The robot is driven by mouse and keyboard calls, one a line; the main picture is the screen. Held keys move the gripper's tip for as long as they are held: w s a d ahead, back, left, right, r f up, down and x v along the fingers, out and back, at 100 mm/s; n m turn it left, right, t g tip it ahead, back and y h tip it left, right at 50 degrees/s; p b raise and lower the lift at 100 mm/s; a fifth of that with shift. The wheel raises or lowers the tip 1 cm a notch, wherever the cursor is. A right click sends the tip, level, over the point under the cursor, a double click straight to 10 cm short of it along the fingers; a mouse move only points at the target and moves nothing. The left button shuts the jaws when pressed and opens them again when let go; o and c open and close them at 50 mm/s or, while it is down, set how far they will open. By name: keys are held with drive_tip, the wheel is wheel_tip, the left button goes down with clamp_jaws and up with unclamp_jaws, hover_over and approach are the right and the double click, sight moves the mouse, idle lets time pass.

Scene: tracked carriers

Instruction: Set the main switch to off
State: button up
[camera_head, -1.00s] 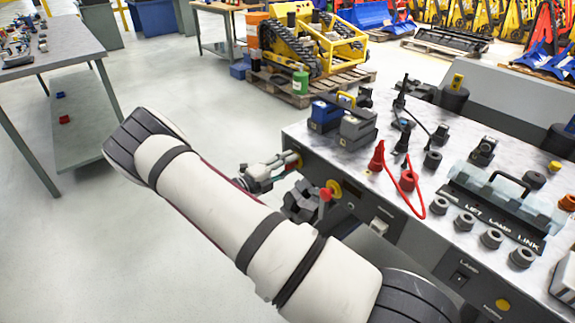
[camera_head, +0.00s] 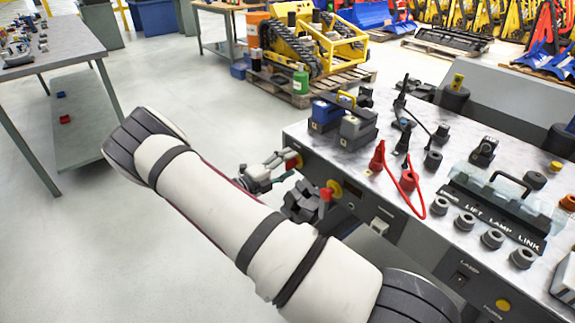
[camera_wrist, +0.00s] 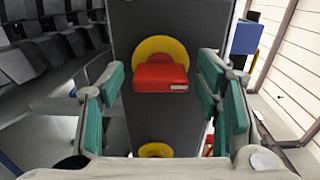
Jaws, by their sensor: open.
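A red switch handle (camera_wrist: 160,77) on a round yellow plate (camera_wrist: 160,48) sits on the dark front panel in the wrist view. The handle lies crosswise in that picture. My gripper (camera_wrist: 163,95) is open, with green-padded fingers on either side of the handle and visible gaps to it. In the head view my gripper (camera_head: 272,172) is at the panel's left end, beside a red handle (camera_head: 292,162). A second red handle (camera_head: 325,194) with a yellow plate (camera_head: 335,188) is to its right. I cannot read a label marking which is the main switch.
The grey-topped console (camera_head: 300,131) carries battery-like blocks (camera_head: 356,128), red plugs with a cable (camera_head: 408,181), knobs and a clear-covered box. Lower right on the front are a lamp switch (camera_head: 461,279) and a yellow button (camera_head: 503,305).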

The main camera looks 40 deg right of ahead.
drive_tip(key=a, duration=1.1)
drive_tip(key=shift+s+a, duration=0.2)
drive_tip(key=shift+a, duration=0.2)
drive_tip(key=s+a+r+m+g+y, duration=0.2)
drive_tip(key=s+r+m+g+y, duration=0.3)
drive_tip(key=s+r+m+y, duration=0.95)
drive_tip(key=s+a+r+m+t+y, duration=0.25)
drive_tip(key=s+a+r+m, duration=0.25)
drive_tip(key=s+m, duration=0.6)
drive_tip(key=s+a+r+m+t+y, duration=0.1)
drive_tip(key=s+a+r+m+t, duration=0.35)
drive_tip(key=s+m, duration=0.7)
wheel_tip(320, 180, up, 18)
drive_tip(key=a+t+p, duration=0.1)
drive_tip(key=p, duration=1.4)
drive_tip(key=shift+s+r+n+t+p, duration=0.25)
drive_tip(key=shift+s+n+t+p, duration=0.05)
